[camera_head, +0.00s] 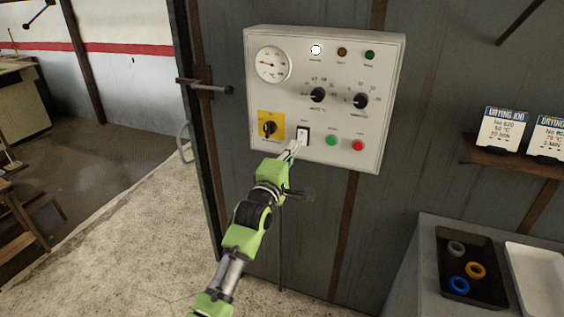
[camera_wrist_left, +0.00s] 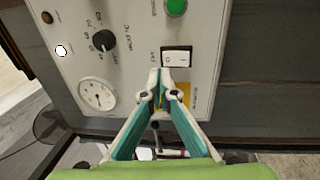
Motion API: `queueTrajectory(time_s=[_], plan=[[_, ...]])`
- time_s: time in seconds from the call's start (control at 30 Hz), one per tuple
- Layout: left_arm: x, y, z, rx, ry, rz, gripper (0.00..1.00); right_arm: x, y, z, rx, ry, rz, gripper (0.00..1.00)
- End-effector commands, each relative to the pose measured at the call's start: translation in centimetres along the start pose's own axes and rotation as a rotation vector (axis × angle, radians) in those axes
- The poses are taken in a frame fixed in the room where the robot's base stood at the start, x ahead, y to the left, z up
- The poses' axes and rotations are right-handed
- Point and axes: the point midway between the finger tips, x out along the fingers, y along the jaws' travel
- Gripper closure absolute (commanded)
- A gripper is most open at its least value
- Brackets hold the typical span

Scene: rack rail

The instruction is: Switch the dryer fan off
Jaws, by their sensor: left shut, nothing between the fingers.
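The grey-white control panel (camera_head: 325,100) is mounted on the dark wall. The fan switch (camera_head: 303,135) is a small white rocker in a black frame, low on the panel. It also shows in the left wrist view (camera_wrist_left: 177,58), with a label beside it; I cannot tell surely which side is pressed. My left gripper (camera_head: 294,150) is shut and empty, its tips just below the switch in the head view. In the left wrist view its closed tips (camera_wrist_left: 160,82) are close to the rocker's edge; whether they touch it I cannot tell. My right gripper is out of view.
A yellow-backed rotary switch (camera_head: 269,128) is left of the rocker; green (camera_head: 331,140) and red (camera_head: 358,145) buttons are right. Two black knobs and a round gauge (camera_head: 272,65) are above. A white lamp (camera_head: 316,50) looks lit. A bench with trays stands lower right.

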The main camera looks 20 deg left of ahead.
Motion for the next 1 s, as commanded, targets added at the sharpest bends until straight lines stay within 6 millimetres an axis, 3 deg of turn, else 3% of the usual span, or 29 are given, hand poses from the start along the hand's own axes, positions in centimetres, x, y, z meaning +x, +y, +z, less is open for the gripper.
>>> queueTrajectory(time_s=[0.2,0.3,0.63,1.0], plan=[[-3.2,0.5,0.0,-0.001,0.000,0.002,1.00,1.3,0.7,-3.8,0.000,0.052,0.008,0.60],[-4.6,0.9,0.0,-0.001,0.000,0.002,1.00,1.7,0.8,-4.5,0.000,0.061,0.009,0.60],[-7.0,1.7,0.0,0.001,0.000,0.000,1.00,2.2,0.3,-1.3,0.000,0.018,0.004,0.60],[-7.0,1.8,0.0,0.000,0.000,0.000,1.00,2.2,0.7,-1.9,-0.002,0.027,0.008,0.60]])
